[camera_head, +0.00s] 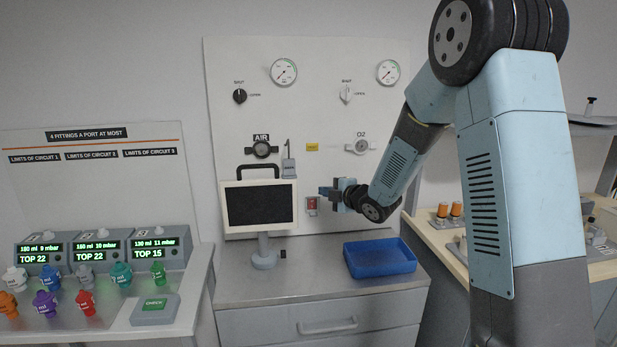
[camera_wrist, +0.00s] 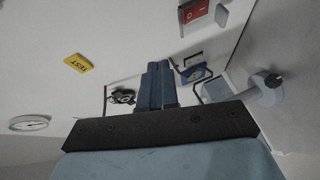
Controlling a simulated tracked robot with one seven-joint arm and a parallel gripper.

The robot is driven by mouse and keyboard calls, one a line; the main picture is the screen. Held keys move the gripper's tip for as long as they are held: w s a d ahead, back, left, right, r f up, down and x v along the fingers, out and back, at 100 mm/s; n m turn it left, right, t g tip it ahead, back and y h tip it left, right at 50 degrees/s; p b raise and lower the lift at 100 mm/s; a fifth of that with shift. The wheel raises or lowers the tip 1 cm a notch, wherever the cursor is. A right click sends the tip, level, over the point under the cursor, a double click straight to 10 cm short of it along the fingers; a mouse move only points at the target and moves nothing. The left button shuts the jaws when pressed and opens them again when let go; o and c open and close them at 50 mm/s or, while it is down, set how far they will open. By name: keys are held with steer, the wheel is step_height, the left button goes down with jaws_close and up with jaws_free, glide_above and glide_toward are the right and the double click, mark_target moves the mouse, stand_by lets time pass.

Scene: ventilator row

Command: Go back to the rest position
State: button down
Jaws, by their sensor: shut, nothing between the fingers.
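My gripper (camera_head: 326,190) is at the end of my raised arm, in front of the white wall panel (camera_head: 225,110), to the right of the black-screened monitor (camera_head: 260,205). In the wrist view its two blue fingers (camera_wrist: 160,84) lie together with nothing between them. In the head view it is close to a small red and grey box (camera_head: 312,206) on the panel. I cannot tell whether it touches the box. A red item also shows at the top of the wrist view (camera_wrist: 192,12).
A blue tray (camera_head: 380,258) stands on the grey counter (camera_head: 320,289) below my arm. Coloured fittings (camera_head: 45,304) and several green-lit displays (camera_head: 97,250) are at the left. A wooden-topped bench (camera_head: 437,245) with orange-topped parts is at the right. Gauges (camera_head: 284,72) are above.

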steer(key=s+d+r+m+g+h, duration=0.1)
steer(key=s+d+r+m+h, duration=0.9)
steer(key=s+d+m, duration=0.4)
steer(key=s+d+m+g, duration=0.1)
steer(key=s+m+g, duration=0.1)
steer(key=s, duration=0.7)
steer(key=s+d+r+m+g, duration=0.1)
steer(key=s+m, duration=0.3)
steer(key=s, duration=0.5)
steer(key=s+d+m+g, duration=0.2)
steer(key=s+m, duration=0.1)
steer(key=s, duration=0.7)
steer(key=shift+r+g+y, duration=0.25)
steer(key=shift+g+y, duration=0.05)
steer(key=shift+g, duration=0.1)
steer(key=shift+s, duration=0.1)
